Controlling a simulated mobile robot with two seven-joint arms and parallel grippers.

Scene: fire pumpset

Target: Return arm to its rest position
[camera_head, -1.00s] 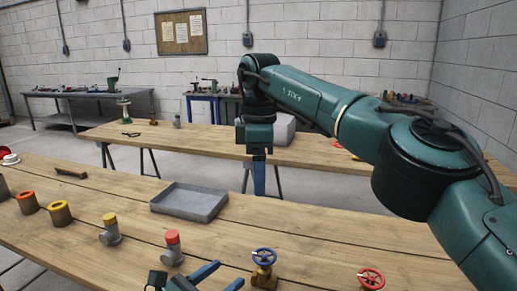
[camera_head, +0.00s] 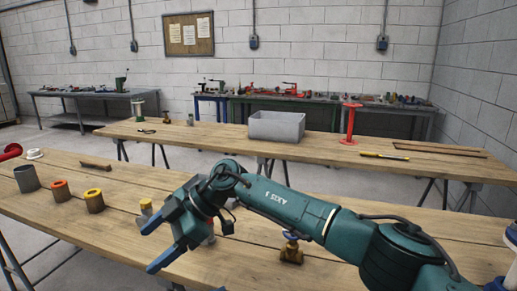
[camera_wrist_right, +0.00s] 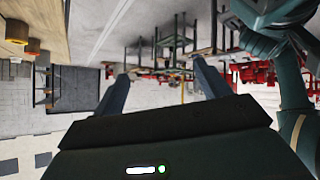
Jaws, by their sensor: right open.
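My right arm comes in from the lower right in the head view and reaches left over the front table. My right gripper (camera_head: 150,249) is at its end, with its two fingers spread and pointing left and down. Nothing shows between them. The wrist view also shows the two spread fingers (camera_wrist_right: 160,70) with an empty gap. The gripper is in front of a yellow-topped fitting (camera_head: 146,207), which is partly hidden. Whether it touches anything is unclear. My left gripper is not in view.
The front table (camera_head: 330,275) holds a blue-handled valve (camera_head: 291,248) near my forearm, plus orange-ringed (camera_head: 60,190) and yellow-ringed (camera_head: 94,200) cylinders at left. The back table carries a grey bin (camera_head: 276,125) and a red stand (camera_head: 350,123).

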